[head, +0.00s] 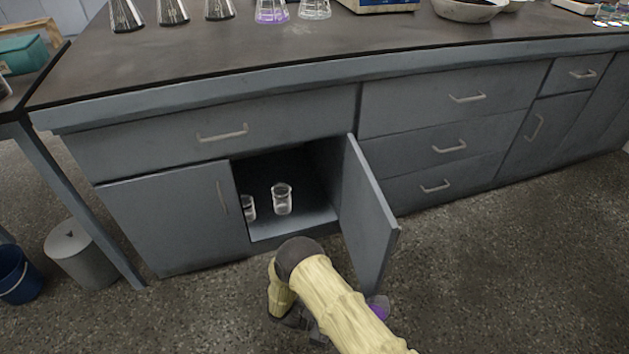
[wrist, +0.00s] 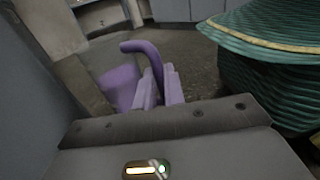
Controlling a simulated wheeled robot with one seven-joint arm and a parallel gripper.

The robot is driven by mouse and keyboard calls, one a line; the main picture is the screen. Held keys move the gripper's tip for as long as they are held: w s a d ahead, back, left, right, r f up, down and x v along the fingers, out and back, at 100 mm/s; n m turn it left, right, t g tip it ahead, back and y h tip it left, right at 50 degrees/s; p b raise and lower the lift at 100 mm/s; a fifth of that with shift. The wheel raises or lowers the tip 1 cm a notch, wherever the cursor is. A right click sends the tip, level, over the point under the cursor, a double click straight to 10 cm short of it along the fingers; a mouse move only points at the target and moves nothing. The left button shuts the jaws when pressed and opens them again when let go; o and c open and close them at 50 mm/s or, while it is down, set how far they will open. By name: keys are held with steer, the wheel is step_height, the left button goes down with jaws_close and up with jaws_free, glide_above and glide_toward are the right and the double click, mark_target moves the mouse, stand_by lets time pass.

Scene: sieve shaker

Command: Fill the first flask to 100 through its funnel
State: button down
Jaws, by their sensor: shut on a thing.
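Several conical flasks stand in a row along the bench top, their upper parts cut off by the head view's top edge. Three on the left look clear and empty: the leftmost flask (head: 125,17), a second flask (head: 172,13) and a third flask (head: 219,10). A flask with purple contents (head: 271,13) and a clear flask (head: 314,10) stand to their right. No funnel can be made out. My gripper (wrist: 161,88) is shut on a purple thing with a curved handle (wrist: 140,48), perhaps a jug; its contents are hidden. In the head view, my gripper is low by the open door, mostly hidden.
A cabinet door (head: 368,215) stands open beside my arm. Two glass beakers are inside, a front beaker (head: 282,199) and a partly hidden beaker (head: 249,207). The bench top (head: 330,35) has a bowl (head: 468,10) farther right. Bins (head: 80,258) stand at the left.

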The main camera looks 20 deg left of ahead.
mark_target(388, 311)
steer(key=w+d+r+t+p, duration=0.1)
steer(key=d+r, duration=0.1)
steer(key=w+d+r+n+t, duration=0.1)
steer(key=w+d, duration=0.1)
steer(key=d, duration=0.1)
steer(key=w+d+r+p, duration=0.1)
steer(key=w+d+r, duration=0.1)
steer(key=shift+w+d+r+n+t+p, duration=0.25)
steer(key=shift+d+r+n+t+p, duration=0.05)
steer(key=shift+d+n+t, duration=0.1)
steer(key=w+d+r+n+t+y+p, duration=0.5)
steer(key=w+d+r+n+t, duration=0.3)
steer(key=w+d+r+t, duration=0.3)
steer(key=w+r+n+t+y+p, duration=0.3)
steer(key=w+r+n+t+y, duration=0.15)
steer(key=w+y, duration=0.25)
steer(key=a+n+y, duration=0.1)
steer(key=y, duration=0.1)
steer(key=w+a+f+n+y, duration=0.1)
steer(key=a+n+y, duration=0.1)
steer(key=w+a+n+y, duration=0.1)
steer(key=a+y, duration=0.1)
steer(key=shift+a+f+n+t+y, duration=0.15)
steer(key=shift+f+n+t+y, duration=0.15)
steer(key=shift+f+n+t, duration=0.05)
steer(key=shift+d, duration=0.25)
